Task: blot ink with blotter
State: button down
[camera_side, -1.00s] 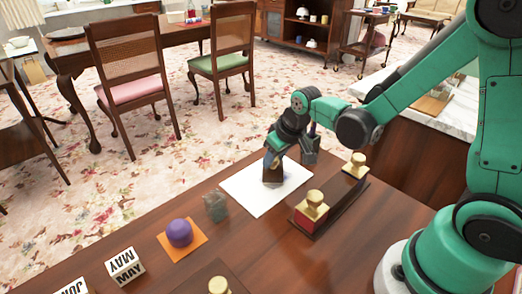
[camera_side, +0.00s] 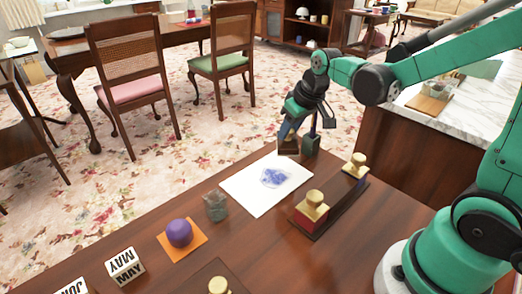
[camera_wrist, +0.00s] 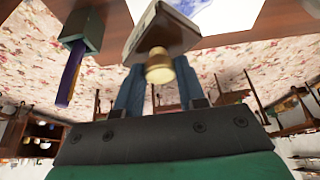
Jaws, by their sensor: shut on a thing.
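The blotter (camera_side: 289,147) is a dark brown rocker block with a pale underside. My gripper (camera_side: 287,131) is shut on its brass knob (camera_wrist: 159,69) and holds it above the table's far edge, beyond the paper. In the wrist view the blotter (camera_wrist: 150,38) hangs tilted past the two blue fingers. The white paper (camera_side: 245,185) lies flat on the desk. A blue ink patch (camera_side: 275,178) marks its middle, and part of it shows at the top of the wrist view (camera_wrist: 205,12).
A dark green holder (camera_side: 311,145) with a purple stick stands close right of the blotter. A brass-knobbed red stamp (camera_side: 311,212) sits on a dark tray right of the paper. A glass inkwell (camera_side: 215,207) and a purple ball (camera_side: 179,233) on orange cloth are at the left.

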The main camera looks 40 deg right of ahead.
jog(key=shift+r, duration=1.35)
